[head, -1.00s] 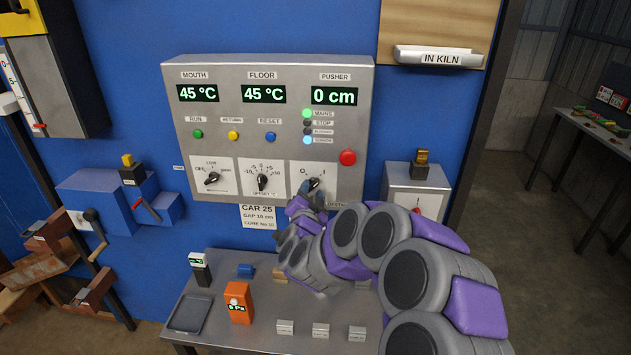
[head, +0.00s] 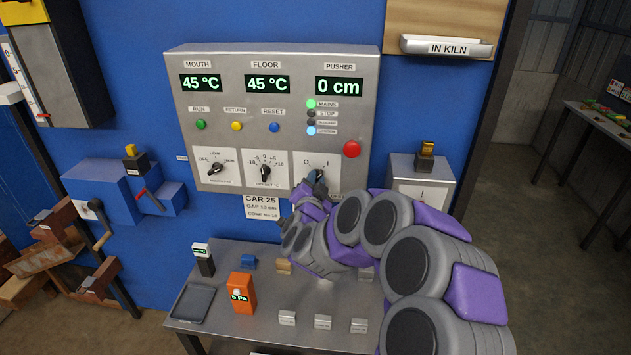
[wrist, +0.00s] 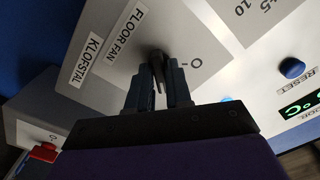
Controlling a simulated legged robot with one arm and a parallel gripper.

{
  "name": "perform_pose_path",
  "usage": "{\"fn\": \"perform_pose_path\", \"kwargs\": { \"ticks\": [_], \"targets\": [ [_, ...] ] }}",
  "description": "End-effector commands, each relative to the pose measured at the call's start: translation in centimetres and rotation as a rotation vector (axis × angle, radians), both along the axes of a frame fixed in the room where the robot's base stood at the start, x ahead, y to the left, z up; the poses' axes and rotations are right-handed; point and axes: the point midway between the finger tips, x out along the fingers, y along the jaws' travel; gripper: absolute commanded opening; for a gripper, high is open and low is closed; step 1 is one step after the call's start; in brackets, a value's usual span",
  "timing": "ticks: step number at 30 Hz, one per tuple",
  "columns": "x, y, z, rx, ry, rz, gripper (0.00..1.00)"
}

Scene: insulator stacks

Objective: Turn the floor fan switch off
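The floor fan switch is a dark rotary knob (wrist: 159,66) on a white plate marked O and I. In the wrist view a FLOOR FAN label (wrist: 124,34) sits beside it. In the head view the knob (head: 318,177) is partly covered by my gripper (head: 307,192). In the wrist view the two dark fingers of my gripper (wrist: 162,82) stand on either side of the knob's narrow grip, with a small gap between them. Whether they touch it is hard to tell. The mark the knob points to is not clear.
The grey control panel (head: 222,122) carries two other knobs, buttons and a red button (head: 352,149) close to my gripper. A metal table (head: 250,322) below holds an orange meter (head: 241,293) and small blocks. A switch box (head: 422,172) stands at the right.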

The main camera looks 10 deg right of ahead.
Motion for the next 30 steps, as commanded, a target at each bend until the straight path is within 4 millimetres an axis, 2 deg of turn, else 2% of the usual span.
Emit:
{"fn": "perform_pose_path", "kwargs": {
  "ticks": [14,20,30],
  "targets": [
    [0.12,-0.14,0.66,-0.048,0.004,-0.003,0.00],
    [0.18,-0.05,0.97,-0.160,0.040,-0.001,0.00],
    [0.23,0.06,1.12,-0.456,0.133,-0.001,0.00]
  ]
}}
